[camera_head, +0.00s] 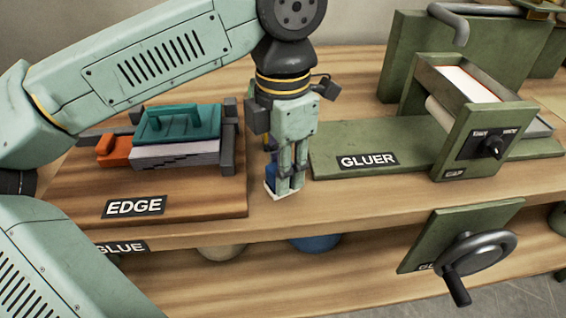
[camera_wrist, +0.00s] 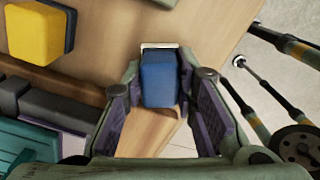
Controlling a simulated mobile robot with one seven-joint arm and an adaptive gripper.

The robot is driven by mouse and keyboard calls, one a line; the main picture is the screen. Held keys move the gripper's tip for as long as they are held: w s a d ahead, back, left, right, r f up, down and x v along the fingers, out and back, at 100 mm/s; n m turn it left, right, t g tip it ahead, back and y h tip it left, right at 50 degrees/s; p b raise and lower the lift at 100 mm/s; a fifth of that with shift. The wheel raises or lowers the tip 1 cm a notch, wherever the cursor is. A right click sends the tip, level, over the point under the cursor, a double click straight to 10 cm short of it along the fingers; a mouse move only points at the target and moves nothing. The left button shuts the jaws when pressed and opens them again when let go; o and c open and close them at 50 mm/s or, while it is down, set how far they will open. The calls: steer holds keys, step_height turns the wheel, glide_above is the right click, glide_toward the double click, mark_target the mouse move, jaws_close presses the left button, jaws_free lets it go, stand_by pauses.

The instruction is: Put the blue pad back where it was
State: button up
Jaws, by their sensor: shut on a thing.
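The blue pad (camera_wrist: 158,80) sits between the fingers of my gripper (camera_wrist: 159,88), which is shut on it. In the head view, my gripper (camera_head: 287,184) points down between the EDGE board and the GLUER board. The pad (camera_head: 270,178) is mostly hidden behind the fingers there, and a white edge shows at its bottom. The pad looks upright, near the front part of the table top. I cannot tell whether it touches the table.
The EDGE board (camera_head: 190,195) holds a teal clamp block (camera_head: 178,122) over a paper stack, with an orange block (camera_head: 113,150) at left. The GLUER board (camera_head: 330,140) is at right. A yellow pad (camera_wrist: 35,30) shows in the wrist view. A handwheel (camera_head: 475,255) sits below.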

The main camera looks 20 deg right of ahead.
steer(key=shift+f, duration=0.1)
steer(key=shift+f, duration=0.15)
steer(key=o, duration=1)
step_height(320, 180, up, 12)
steer(key=shift+r, duration=0.25)
